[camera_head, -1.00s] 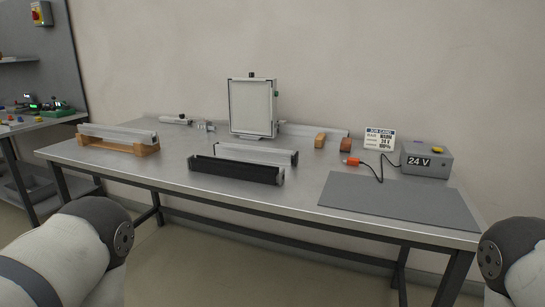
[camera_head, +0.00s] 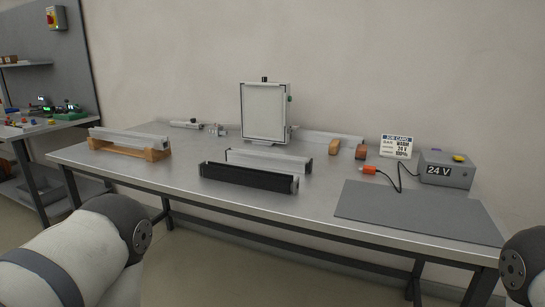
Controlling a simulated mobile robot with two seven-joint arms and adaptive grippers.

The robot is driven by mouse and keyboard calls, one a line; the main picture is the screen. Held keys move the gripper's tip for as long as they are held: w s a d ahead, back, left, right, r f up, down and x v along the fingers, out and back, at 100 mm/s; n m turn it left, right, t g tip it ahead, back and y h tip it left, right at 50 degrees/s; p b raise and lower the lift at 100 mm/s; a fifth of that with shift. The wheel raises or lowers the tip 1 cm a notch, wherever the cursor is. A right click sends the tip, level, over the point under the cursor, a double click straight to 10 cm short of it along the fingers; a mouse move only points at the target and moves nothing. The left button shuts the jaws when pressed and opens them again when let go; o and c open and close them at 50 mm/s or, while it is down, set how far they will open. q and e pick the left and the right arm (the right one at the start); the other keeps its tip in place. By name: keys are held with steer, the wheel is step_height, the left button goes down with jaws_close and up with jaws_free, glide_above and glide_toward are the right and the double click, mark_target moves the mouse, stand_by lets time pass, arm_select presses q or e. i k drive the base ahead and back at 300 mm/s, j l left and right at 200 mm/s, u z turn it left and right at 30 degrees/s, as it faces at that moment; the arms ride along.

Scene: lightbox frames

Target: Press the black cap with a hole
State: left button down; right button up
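Neither gripper is in view; only links of my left arm at the lower left and my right arm at the lower right show. A black bar (camera_head: 247,178) lies on the table, with an end piece (camera_head: 295,184) at its right end. A silver bar (camera_head: 268,160) lies just behind it, also with a dark right end. Another silver bar (camera_head: 128,139) rests on a wooden cradle (camera_head: 155,154) at the left. A white framed panel (camera_head: 265,112) stands upright behind, with a small black knob on top. I cannot make out a hole in any black cap.
A grey mat (camera_head: 418,212) lies bare at the table's right front. Behind it are a 24 V box (camera_head: 446,170), a cable with an orange tool (camera_head: 370,170), a small sign (camera_head: 396,146) and wooden blocks (camera_head: 335,146). A second bench (camera_head: 42,127) stands at the left.

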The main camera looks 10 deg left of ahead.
mark_target(310, 166)
steer(key=i+j+z, duration=0.15)
steer(key=i+j, duration=0.35)
steer(key=i+j+z, duration=0.15)
steer(key=i+j, duration=0.4)
steer(key=i+j+z, duration=0.15)
steer(key=i+j, duration=0.35)
steer(key=j, duration=0.2)
